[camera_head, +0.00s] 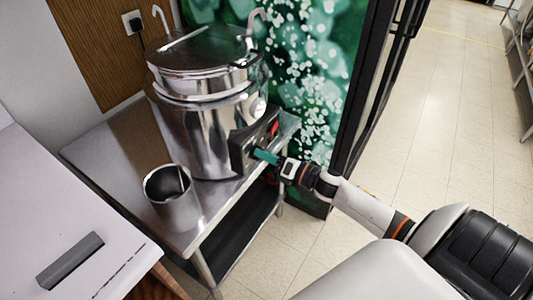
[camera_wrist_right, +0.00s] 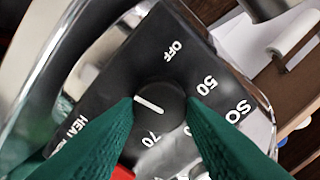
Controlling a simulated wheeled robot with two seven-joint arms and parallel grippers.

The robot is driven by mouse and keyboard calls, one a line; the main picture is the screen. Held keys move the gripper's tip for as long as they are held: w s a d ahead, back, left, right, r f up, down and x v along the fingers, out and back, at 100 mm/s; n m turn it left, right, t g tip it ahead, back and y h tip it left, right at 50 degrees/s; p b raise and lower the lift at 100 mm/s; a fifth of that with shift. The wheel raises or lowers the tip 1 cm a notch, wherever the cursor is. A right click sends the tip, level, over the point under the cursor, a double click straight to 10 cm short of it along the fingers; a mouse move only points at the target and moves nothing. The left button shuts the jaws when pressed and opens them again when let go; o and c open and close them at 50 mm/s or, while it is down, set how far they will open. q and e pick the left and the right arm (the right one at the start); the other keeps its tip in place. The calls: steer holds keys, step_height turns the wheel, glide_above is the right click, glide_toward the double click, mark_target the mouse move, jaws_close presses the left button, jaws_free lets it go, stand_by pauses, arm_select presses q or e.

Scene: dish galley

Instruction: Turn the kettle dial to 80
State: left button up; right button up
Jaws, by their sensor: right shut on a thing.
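The kettle (camera_head: 205,110) is a large shiny metal urn with a lid, standing on a metal table. Its black control box (camera_head: 243,150) faces right and has a red light. In the right wrist view the round black dial (camera_wrist_right: 160,103) sits between my teal fingertips. My right gripper (camera_head: 262,156) is shut on the dial, with a fingertip on either side; it also shows in the right wrist view (camera_wrist_right: 162,101). The dial's white line points left, toward the left fingertip. OFF, 50 and 70 are readable; any mark behind the left finger is hidden. My left gripper is out of view.
A metal cup (camera_head: 172,198) stands on the table (camera_head: 125,165) in front of the kettle. A white counter (camera_head: 60,225) with a grey bar handle is at the lower left. A green patterned panel (camera_head: 310,80) is behind the kettle. Tiled floor (camera_head: 440,120) is open at right.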

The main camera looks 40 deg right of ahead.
steer(key=shift+s+a+f+n+p, duration=0.1)
steer(key=shift+n+p, duration=1)
steer(key=shift+n, duration=4.55)
steer(key=shift+s+a+f+n+p, duration=0.1)
steer(key=shift+n+p, duration=0.95)
steer(key=shift+n, duration=4.55)
steer(key=shift+a+f+n+p, duration=0.1)
steer(key=shift+n+p, duration=1)
steer(key=shift+n, duration=4.55)
steer(key=o, duration=1)
steer(key=shift+c, duration=0.2)
